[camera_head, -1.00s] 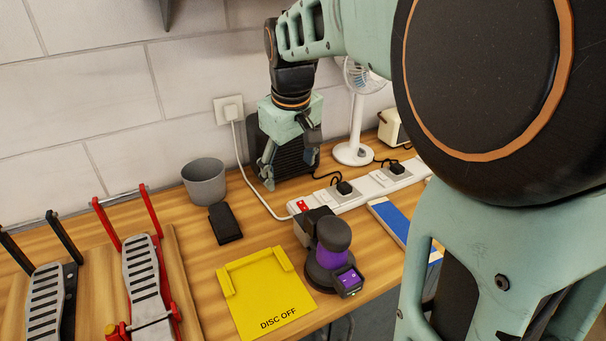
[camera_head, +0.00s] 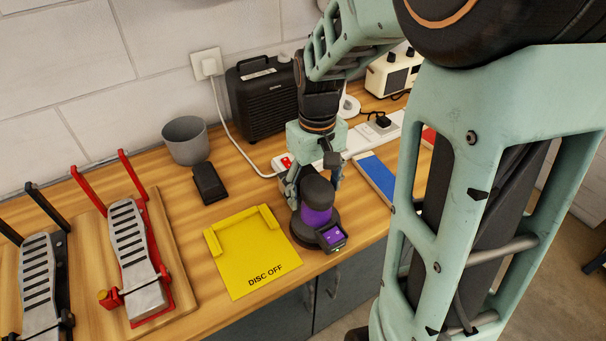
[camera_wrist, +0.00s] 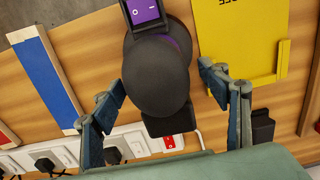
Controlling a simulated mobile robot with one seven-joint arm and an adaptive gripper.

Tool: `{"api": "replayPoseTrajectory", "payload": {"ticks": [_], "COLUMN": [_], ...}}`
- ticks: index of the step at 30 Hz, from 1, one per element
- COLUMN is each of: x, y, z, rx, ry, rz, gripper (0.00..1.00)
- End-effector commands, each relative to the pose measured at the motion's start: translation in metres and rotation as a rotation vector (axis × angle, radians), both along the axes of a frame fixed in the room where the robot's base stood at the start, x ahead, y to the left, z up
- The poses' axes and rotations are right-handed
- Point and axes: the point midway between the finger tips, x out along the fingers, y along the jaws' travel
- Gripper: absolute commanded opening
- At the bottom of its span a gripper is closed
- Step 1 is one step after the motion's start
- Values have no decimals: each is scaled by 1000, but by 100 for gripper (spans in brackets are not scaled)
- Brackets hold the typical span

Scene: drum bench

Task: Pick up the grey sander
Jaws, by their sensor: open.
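The sander (camera_head: 316,208) stands upright on the wooden bench, with a dark grey round top, a purple band, a wide dark base and a small lit screen at its front. In the wrist view its round top (camera_wrist: 155,76) fills the middle, with the purple screen at the upper edge. My gripper (camera_head: 315,180) is just above and behind the sander in the head view. It is open, and in the wrist view one finger is on each side of the sander's round top, with gaps between. The fingertips are partly hidden behind the sander in the head view.
A yellow tray marked DISC OFF (camera_head: 252,262) lies left of the sander. A white power strip (camera_head: 358,143) runs behind it, and a blue-topped block (camera_head: 376,176) lies to the right. A black block (camera_head: 209,184), grey cup (camera_head: 185,141) and red pedal (camera_head: 134,245) stand further left.

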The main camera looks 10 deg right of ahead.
Motion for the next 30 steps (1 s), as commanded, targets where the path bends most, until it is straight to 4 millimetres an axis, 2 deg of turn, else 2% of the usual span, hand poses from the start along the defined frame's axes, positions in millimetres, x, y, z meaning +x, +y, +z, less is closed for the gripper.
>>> {"api": "replayPoseTrajectory", "payload": {"ticks": [3,7,16,30], "x": [-4,-4,-2,-2], "y": [-2,-2,-2,-2], "z": [-19,-35,-38,-38], "rx": [-1,0,0,0], "ry": [5,4,-1,0], "rz": [-1,0,0,0], "gripper": [69,69,68,16]}}
